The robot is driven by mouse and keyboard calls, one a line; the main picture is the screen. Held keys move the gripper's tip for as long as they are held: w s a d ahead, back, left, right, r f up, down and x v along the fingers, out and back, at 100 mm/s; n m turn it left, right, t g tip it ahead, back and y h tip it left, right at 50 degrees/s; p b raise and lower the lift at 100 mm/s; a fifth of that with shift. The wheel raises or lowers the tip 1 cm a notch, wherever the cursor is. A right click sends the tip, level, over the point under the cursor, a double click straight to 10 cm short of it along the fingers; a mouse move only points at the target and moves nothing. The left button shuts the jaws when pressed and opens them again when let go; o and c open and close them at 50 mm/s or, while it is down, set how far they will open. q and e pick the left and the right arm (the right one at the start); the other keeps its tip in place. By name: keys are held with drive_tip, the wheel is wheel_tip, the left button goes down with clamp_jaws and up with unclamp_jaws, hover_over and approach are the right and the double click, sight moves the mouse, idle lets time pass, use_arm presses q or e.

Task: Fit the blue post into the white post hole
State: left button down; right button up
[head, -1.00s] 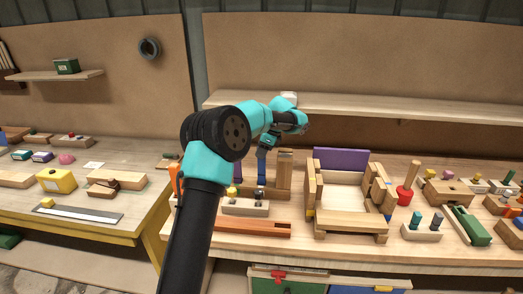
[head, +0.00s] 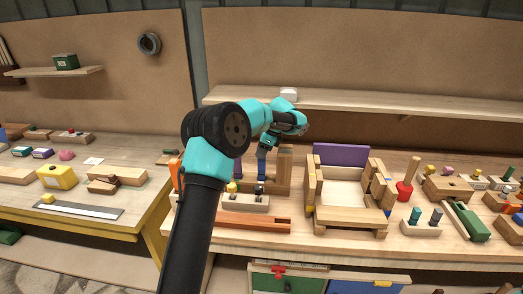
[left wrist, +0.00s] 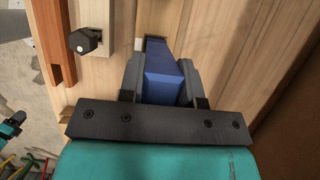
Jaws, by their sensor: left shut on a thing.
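My left gripper (head: 265,146) reaches over the bench behind the pale block; its fingers are small in the head view. In the left wrist view my left gripper (left wrist: 162,82) is shut on the blue post (left wrist: 167,75), which points away from the camera between the dark fingers. The post also shows below the gripper in the head view (head: 261,165), close to upright. Its lower end is near the pale block (head: 245,203), which carries a yellow peg and a dark peg. I cannot make out the white post hole. My right gripper is not in view.
An upright wooden piece (head: 285,168) stands just right of the gripper. An orange-brown grooved bar (head: 250,224) lies in front of the pale block. A wooden frame with a purple back panel (head: 341,155) stands to the right. A shelf (head: 380,110) runs behind.

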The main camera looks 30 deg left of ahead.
use_arm(q)
drive_tip(key=shift+f, duration=0.25)
drive_tip(key=c, duration=0.7)
unclamp_jaws()
drive_tip(key=shift+c, duration=0.2)
drive_tip(key=v, duration=1.7)
drive_tip(key=shift+r, duration=0.15)
